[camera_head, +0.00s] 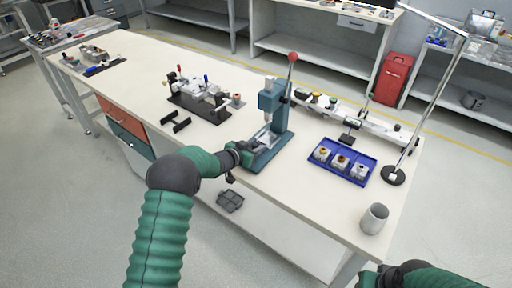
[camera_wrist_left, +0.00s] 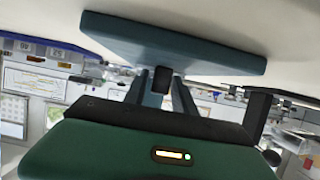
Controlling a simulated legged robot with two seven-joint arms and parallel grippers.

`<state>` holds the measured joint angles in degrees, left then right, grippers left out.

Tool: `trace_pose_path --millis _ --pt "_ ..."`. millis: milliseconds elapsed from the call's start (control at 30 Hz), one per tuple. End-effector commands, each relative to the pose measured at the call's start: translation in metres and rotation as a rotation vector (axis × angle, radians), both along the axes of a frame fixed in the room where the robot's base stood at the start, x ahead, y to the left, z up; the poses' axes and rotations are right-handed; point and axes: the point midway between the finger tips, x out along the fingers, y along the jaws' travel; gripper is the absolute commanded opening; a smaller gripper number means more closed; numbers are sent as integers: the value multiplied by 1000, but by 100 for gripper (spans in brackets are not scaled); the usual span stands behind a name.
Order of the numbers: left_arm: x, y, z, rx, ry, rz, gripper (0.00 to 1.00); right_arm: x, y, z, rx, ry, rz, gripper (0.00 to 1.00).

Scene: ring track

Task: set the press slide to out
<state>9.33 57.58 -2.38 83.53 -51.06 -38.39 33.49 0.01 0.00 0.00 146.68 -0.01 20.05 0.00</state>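The bench press (camera_head: 270,122) is teal, with an upright column and a red-knobbed lever. A light metal slide (camera_head: 264,139) lies low on its base, partly hidden by the column and my gripper. My left gripper (camera_head: 246,154) is at the front-left edge of the base. In the left wrist view the teal base (camera_wrist_left: 180,42) spans the top, and a small dark handle-like piece (camera_wrist_left: 161,82) sits between my fingers. Whether they press on it is unclear. My right arm shows at the bottom right of the head view, its fingertips out of sight.
A blue tray (camera_head: 319,170) with several small parts lies right of the press. A grey cup (camera_head: 374,219) and a lamp stand (camera_head: 393,176) are near the right end. A fixture (camera_head: 203,98) and black brackets (camera_head: 175,124) lie left of the press. A long white rail (camera_head: 350,118) lies behind.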

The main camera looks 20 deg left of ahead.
Motion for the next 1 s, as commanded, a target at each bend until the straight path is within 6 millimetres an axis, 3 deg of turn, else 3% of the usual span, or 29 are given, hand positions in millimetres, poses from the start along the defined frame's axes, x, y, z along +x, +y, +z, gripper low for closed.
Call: trace_pose_path --millis 33,233,1000 --pt "0 0 0 0 0 0 24 0 0 0 0 0 0 36" --pt "0 0 0 1 1 1 0 0 0 0 0 0 0 36" --pt "0 1 0 1 2 2 0 0 0 0 0 0 0 36"
